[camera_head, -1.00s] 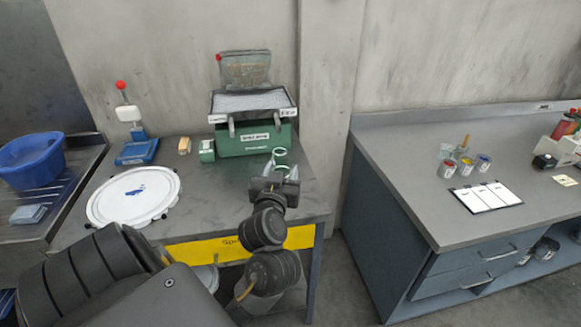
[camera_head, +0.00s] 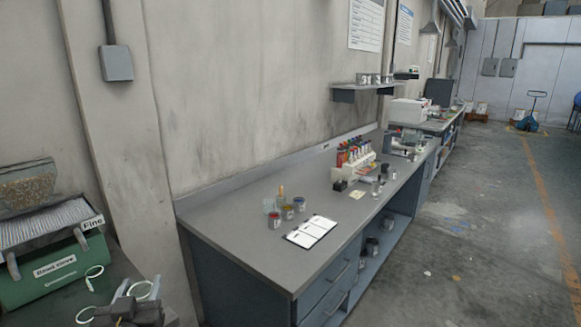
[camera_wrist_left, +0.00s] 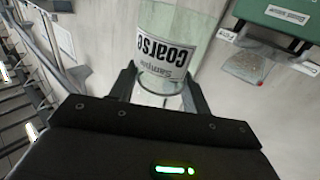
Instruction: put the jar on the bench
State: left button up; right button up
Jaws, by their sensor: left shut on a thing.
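A clear glass jar (camera_wrist_left: 172,50) with a white label reading "coarse" is between the fingers of my left gripper (camera_wrist_left: 160,90) in the left wrist view. The gripper is shut on it. The grey bench (camera_head: 240,236) stands to the right of the gripper, along the wall. The jar is apart from it. My right gripper is not in view.
The bench's near left part is clear. A green sieve machine (camera_head: 50,270) stands at the left.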

pick_arm(q)
jog(key=s+d+f+m+t+h, duration=0.1)
jog(key=d+f+m+h, duration=0.2)
jog(key=d, duration=0.8)
notch_tip(320, 180, down, 2)
jog(key=h, duration=0.2)
jog(key=shift+d+f+m+h, duration=0.2)
jog(key=shift+d+m+h, duration=0.1)
jog(key=shift+h, duration=0.1)
